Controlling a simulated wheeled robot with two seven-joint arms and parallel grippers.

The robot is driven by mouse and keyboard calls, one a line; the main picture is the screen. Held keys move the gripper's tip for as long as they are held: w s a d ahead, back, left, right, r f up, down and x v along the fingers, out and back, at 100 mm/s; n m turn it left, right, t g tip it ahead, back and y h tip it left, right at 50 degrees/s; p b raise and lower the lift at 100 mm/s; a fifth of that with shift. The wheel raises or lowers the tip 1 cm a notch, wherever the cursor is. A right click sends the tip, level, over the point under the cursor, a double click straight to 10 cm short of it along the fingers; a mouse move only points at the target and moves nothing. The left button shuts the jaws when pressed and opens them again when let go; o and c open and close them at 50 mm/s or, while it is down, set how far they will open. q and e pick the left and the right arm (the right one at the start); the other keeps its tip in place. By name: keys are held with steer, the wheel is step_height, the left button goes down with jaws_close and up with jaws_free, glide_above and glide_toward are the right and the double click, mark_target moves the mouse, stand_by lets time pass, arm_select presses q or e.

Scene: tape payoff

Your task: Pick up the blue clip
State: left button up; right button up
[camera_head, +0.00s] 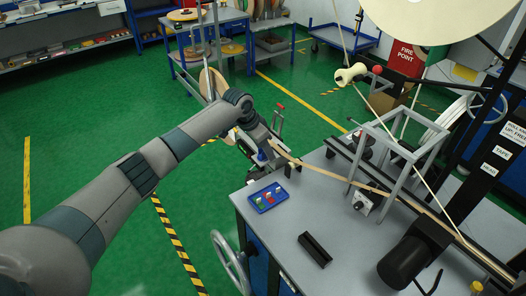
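A small blue tray (268,198) sits on the grey bench near its left corner. It holds small clips, among them a green one (260,202), a whitish one (269,197) and a red one (278,189); I cannot make out a blue clip against the blue tray. My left gripper (266,154) is beyond the tray, at the bench's far left edge. A small blue piece (261,155) shows at the gripper; I cannot tell whether it is a clip or is held. The fingers are too small and dark to read. My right gripper is not in view.
A pale tape (335,177) runs from near my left gripper across the bench. A grey metal frame (388,155) and a black motor (405,262) stand to the right. A black slotted block (315,249) lies in front. Bench around the tray is mostly clear.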

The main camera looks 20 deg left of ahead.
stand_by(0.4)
arm_select(q)
jaws_close()
steer(key=shift+w+r+b, duration=0.1)
steer(key=shift+r+b, duration=0.3)
steer(key=shift+r, duration=0.1)
steer(key=r+b, duration=0.1)
steer(key=d+r, duration=0.1)
steer(key=r, duration=0.1)
steer(key=shift+r+b, duration=0.15)
steer(key=shift+b, duration=0.2)
steer(key=s+d+r+b, duration=0.2)
steer(key=d+r, duration=0.4)
steer(key=d, duration=0.4)
steer(key=shift+d+r+b, duration=0.25)
steer(key=shift+r+b, duration=0.1)
steer(key=shift+b, duration=0.3)
